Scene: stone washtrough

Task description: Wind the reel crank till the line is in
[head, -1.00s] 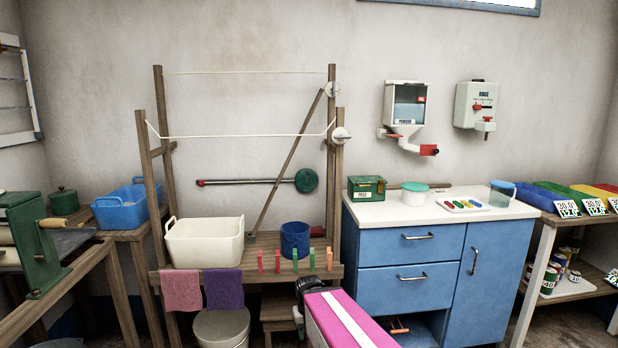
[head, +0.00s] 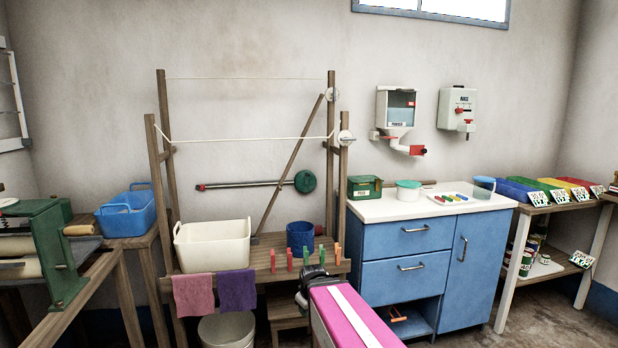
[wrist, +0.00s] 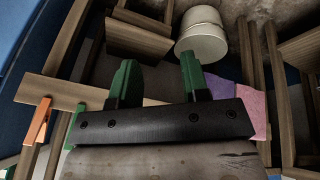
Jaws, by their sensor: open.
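A white line (head: 240,138) is strung between wooden posts, with a second strand (head: 250,78) behind it. White pulley-like discs (head: 346,137) (head: 333,95) sit on the right-hand posts. A green round disc (head: 305,181) on the wall behind the frame has a dark rod running left to a red tip. I cannot tell which of these is the reel, and no crank handle is clear on them. My gripper shows in the wrist view (wrist: 157,65) with two green fingers apart and nothing between them. It points down towards the bench front, well below the line.
A white tub (head: 212,245), a blue pot (head: 300,236) and several pegs (head: 313,256) are on the bench. Two cloths (head: 237,290) hang in front; a bucket (head: 227,330) stands below. A blue cabinet (head: 410,240) is at right, a green roller machine (head: 60,250) at left.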

